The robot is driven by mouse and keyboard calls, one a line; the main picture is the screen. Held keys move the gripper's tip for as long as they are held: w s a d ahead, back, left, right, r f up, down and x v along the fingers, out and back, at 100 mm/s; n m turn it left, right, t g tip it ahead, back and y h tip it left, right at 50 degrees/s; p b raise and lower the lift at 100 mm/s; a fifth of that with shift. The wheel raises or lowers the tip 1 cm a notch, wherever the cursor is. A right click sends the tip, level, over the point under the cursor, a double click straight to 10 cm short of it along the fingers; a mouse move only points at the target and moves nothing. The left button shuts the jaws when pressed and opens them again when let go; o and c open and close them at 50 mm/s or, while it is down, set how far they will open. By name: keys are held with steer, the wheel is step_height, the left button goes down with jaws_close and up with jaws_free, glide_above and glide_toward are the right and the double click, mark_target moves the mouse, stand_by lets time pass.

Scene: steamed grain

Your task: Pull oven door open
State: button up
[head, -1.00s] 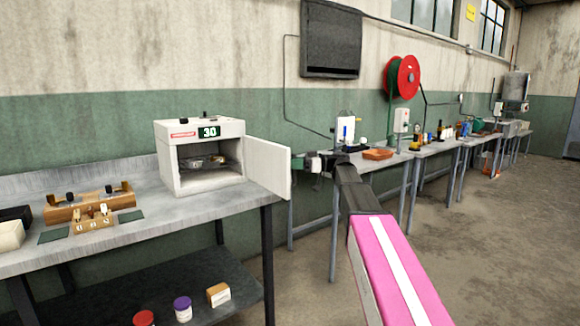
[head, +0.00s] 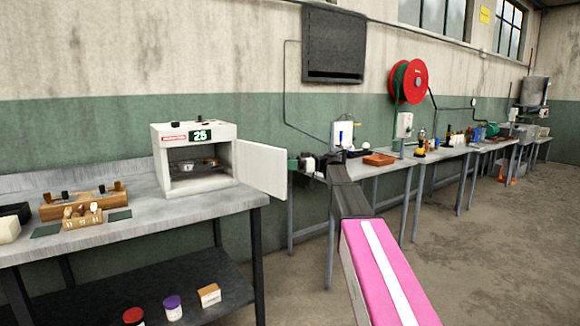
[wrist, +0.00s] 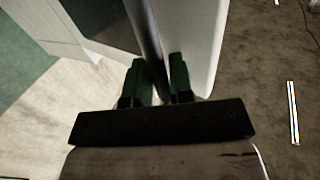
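The white oven (head: 195,133) sits on the grey workbench at left in the head view. Its door (head: 262,168) stands wide open to the right, showing the dark inside with a small container on the rack. My gripper (head: 292,165) is at the door's free edge. In the wrist view, its two green fingers (wrist: 160,80) are close together on both sides of a dark upright bar (wrist: 147,35), which looks like the door handle. The white door panel (wrist: 205,40) is just right of the bar. Where the fingertips touch is partly hidden.
A wooden rack (head: 85,205) and small block stand left of the oven. Jars and a box (head: 209,295) sit on the lower shelf. More benches with tools (head: 440,145) run along the wall to the right. The floor (head: 470,240) at right is clear.

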steer(key=shift+o, duration=1.1)
steer(key=w+d, duration=0.1)
steer(key=d, duration=0.9)
steer(key=shift+d, duration=0.35)
steer(key=shift+w, duration=0.1)
steer(key=shift+f, duration=0.1)
steer(key=s+a+f+m+t+h, duration=0.1)
steer(key=s+a+f+m+h, duration=0.2)
steer(key=f, duration=0.6)
steer(key=s+f+m+h, duration=0.2)
steer(key=s+f+m, duration=0.35)
steer(key=f, duration=0.35)
steer(key=s+a+f+m+t+h, duration=0.1)
steer(key=s+a+f+m+h, duration=0.15)
steer(key=s+f, duration=0.45)
steer(key=s+d+f+m+h, duration=0.3)
steer(key=s+f+m+h, duration=0.1)
steer(key=s+f, duration=0.4)
steer(key=s+d+f+m+h, duration=0.4)
steer(key=s+f+h, duration=0.2)
steer(key=s+f, duration=0.3)
step_height(320, 180, down, 3)
steer(key=shift+r, duration=0.15)
